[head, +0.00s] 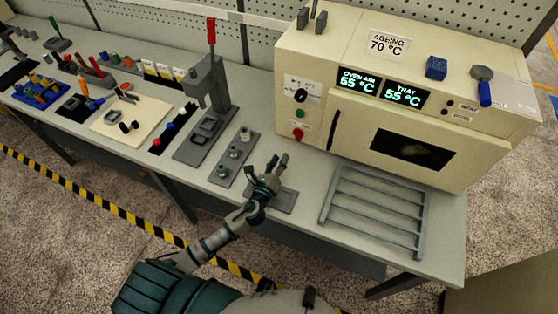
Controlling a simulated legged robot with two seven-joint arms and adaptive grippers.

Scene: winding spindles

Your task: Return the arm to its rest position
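My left arm (223,233) reaches up from the lower left over the front of the bench. My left gripper (276,164) is above the bench, over a flat grey plate (284,200) to the left of the oven. Its fingers look spread, with nothing visible between them. The gripper and wrist hide part of the plate. My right gripper is not in view.
The ageing oven (350,125) stands at the back right, with a wire rack (372,212) before it. A red-handled press (209,95) and a fixture plate (234,158) are left of my gripper. Tools and a cream mat (150,112) lie farther left.

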